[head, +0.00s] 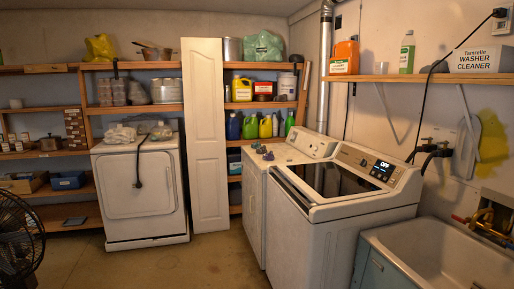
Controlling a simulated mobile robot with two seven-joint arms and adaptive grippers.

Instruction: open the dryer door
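A white front-door appliance (140,222) stands against the back shelves at the left; its square front door (138,186) is shut, and a dark cord with a plug hangs over it. A second white machine (254,222) stands beside the washer at the centre, its front seen at a steep angle and looking shut. I cannot tell for certain which of these two is the dryer. Neither of my grippers is in view.
The top-loading washer (345,226) with a lit display stands right of centre, next to the utility sink (440,258). A white panel door (205,135) leans upright by the shelves. A black fan (18,240) stands at the left edge. The middle floor (200,265) is clear.

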